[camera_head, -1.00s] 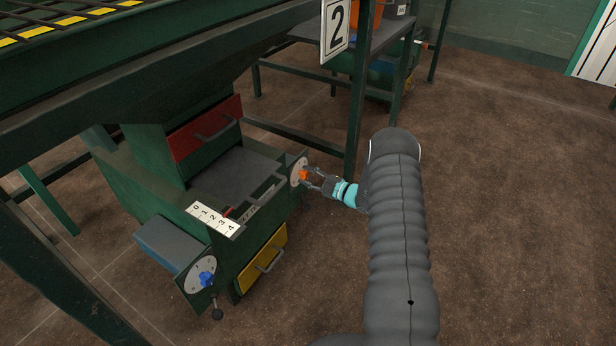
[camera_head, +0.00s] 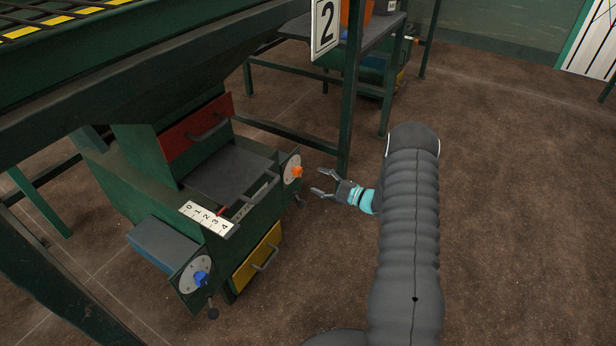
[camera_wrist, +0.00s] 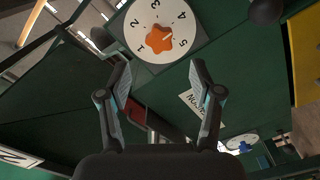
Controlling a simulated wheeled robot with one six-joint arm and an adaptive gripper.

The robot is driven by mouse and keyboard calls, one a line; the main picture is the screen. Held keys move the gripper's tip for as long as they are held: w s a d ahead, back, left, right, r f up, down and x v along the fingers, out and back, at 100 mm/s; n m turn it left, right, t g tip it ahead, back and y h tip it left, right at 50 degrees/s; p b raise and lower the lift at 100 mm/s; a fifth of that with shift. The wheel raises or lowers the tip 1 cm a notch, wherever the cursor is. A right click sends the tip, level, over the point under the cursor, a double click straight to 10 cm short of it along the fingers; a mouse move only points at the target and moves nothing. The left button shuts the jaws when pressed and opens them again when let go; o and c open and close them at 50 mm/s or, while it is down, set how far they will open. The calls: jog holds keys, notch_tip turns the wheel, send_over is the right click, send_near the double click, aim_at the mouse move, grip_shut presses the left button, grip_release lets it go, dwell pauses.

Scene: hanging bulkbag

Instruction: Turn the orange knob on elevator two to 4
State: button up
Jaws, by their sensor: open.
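The orange knob (camera_head: 297,171) sits on a round white dial (camera_head: 289,165) at the right side of the green machine (camera_head: 140,185), under the sign reading 2 (camera_head: 325,27). In the wrist view the orange knob (camera_wrist: 159,39) is lobed, and the dial (camera_wrist: 165,55) reads 1 to 5 around it. A small light mark on the knob points up and right, toward the side of 4 and 5; I cannot tell exactly where. My gripper (camera_head: 318,182) is open and empty, to the right of the knob and apart from it. Its fingers (camera_wrist: 160,72) also show in the wrist view.
A blue knob (camera_head: 201,278) on another dial (camera_head: 186,285) is at the machine's near corner. A 0–4 scale (camera_head: 208,219), a red drawer (camera_head: 180,145) and a yellow drawer (camera_head: 245,275) are on the machine. A green post (camera_head: 347,120) stands behind my gripper. The floor right is clear.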

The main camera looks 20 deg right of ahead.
jog(key=shift+v, duration=2.2)
